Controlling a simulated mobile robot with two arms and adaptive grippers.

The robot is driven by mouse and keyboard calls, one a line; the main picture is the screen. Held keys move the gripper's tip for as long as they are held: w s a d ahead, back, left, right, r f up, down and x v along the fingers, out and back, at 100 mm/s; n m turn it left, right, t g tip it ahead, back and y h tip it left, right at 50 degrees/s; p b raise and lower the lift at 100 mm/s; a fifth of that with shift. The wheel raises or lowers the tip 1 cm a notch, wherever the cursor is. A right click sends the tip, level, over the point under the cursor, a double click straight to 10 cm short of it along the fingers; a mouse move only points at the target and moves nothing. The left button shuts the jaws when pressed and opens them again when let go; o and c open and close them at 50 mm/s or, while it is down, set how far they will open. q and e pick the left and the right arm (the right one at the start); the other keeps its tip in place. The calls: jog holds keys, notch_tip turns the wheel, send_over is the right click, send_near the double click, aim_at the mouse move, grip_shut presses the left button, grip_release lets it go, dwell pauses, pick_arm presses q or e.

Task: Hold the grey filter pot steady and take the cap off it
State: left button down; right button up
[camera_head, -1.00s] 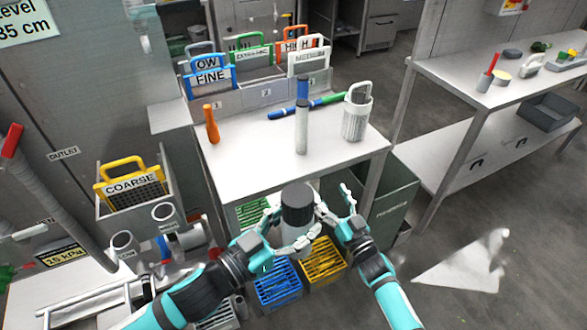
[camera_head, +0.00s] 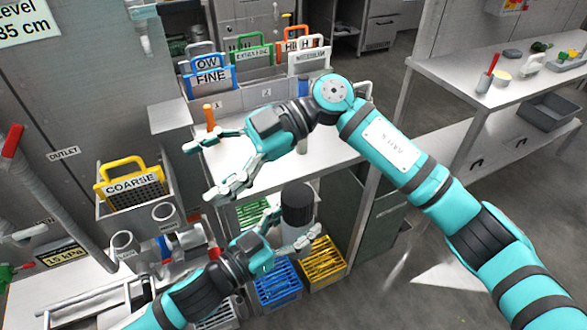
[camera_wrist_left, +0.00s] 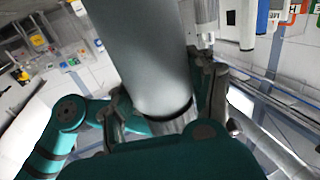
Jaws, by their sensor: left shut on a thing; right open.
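The grey filter pot (camera_head: 300,231) is upright in the head view, with its black cap (camera_head: 298,203) on top. My left gripper (camera_head: 290,242) is shut around the pot's body, below the cap. My right gripper (camera_head: 203,170) is open and empty. It is up and to the left of the cap, its fingers pointing left above the front left of the table, apart from the pot.
My right arm crosses the white table (camera_head: 318,168) and hides most of what stands on it. An orange-handled tool (camera_head: 209,115) shows at its left. The yellow COARSE screen (camera_head: 132,182) stands at left. Blue (camera_head: 277,285) and yellow (camera_head: 324,262) crates lie below the pot.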

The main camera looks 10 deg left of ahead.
jog(key=s+d+f+t+h, duration=0.1)
jog(key=h, duration=0.2)
jog(key=m+t+h, duration=0.4)
jog(key=t+h, duration=0.3)
jog(key=h, duration=0.2)
send_near(294, 193)
jog(key=f, duration=0.5)
jog(key=shift+s+a, duration=0.25)
jog(key=shift+s, duration=0.05)
jog(key=shift+w+d+f, duration=0.1)
jog(key=shift+d+f, duration=0.05)
notch_tip(294, 193, down, 8)
jog(key=shift+r, duration=0.2)
